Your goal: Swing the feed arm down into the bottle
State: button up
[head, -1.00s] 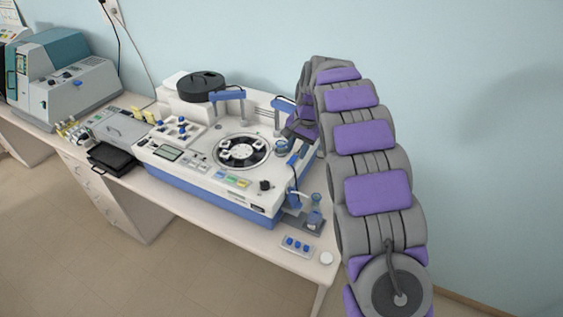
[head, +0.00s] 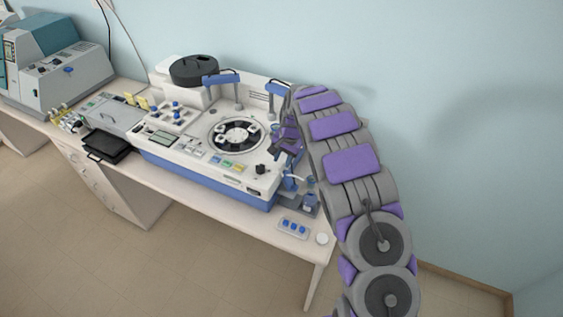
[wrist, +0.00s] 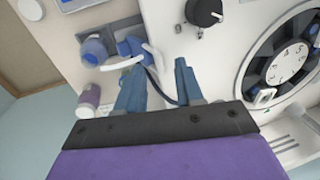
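The feed arm (wrist: 131,46) is a blue piece with a white curved tube at the machine's right end. In the head view the feed arm (head: 291,183) sits beside the small bottle (head: 310,201) on a dark base. The wrist view shows the blue-topped bottle (wrist: 94,50) next to the white tube; whether the tube is inside it I cannot tell. My gripper (wrist: 158,75) is open, its two dark blue fingers apart, close to the feed arm. A dark cable passes between the fingers. In the head view my gripper (head: 277,150) is partly hidden by my arm.
The white and blue staining machine (head: 225,180) stands on the table, with a black knob (wrist: 204,12) and a round dial close to my gripper. A blue-button box (head: 294,227) and a white round cap (head: 322,239) lie at the front right. Floor in front is free.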

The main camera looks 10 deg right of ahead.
jog(key=shift+w+f, duration=0.15)
jog(key=shift+f, duration=1.3)
jog(key=shift+a, duration=0.15)
jog(key=c, duration=0.3)
grip_shut()
jog(key=shift+r, duration=0.1)
